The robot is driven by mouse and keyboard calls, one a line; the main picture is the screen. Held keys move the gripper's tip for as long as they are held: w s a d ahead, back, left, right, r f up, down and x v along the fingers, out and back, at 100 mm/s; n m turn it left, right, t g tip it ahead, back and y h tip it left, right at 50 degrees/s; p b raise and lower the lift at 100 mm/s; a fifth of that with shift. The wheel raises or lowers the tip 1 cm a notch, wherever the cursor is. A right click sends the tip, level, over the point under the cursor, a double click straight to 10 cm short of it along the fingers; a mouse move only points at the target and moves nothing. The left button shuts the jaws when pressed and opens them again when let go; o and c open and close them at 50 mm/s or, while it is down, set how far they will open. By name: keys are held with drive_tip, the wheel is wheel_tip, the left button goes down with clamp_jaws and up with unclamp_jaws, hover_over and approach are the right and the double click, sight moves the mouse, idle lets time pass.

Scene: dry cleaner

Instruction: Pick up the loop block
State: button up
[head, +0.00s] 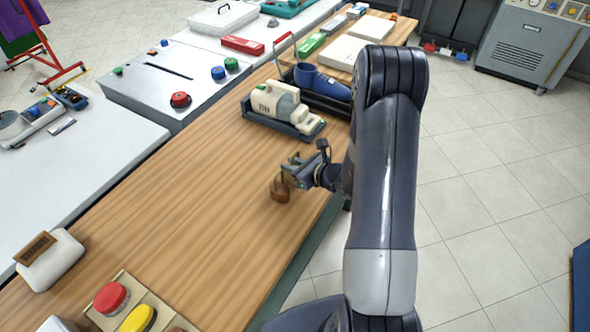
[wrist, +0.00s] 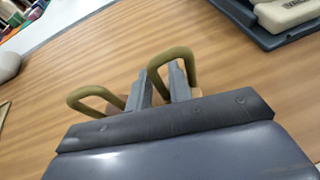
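The loop block (head: 280,190) is a small brown piece on the wooden table, under the end of my arm and partly hidden by it. In the wrist view it shows two olive loops: a left loop (wrist: 92,95) and a right loop (wrist: 173,53). My gripper (head: 292,172) is down at the block. In the wrist view my gripper (wrist: 160,82) has its two grey fingers apart, with a leg of the right loop in the gap between them. The block's lower body is mostly hidden by my gripper.
A dark tray (head: 316,134) with a cream machine (head: 280,101) stands behind the block, beside a blue shoe-like item (head: 322,82). A white rounded item (head: 52,262) and a panel with red (head: 111,298) and yellow buttons are at the front left. The mid-table is clear.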

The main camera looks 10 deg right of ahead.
clamp_jaws()
idle(0.5)
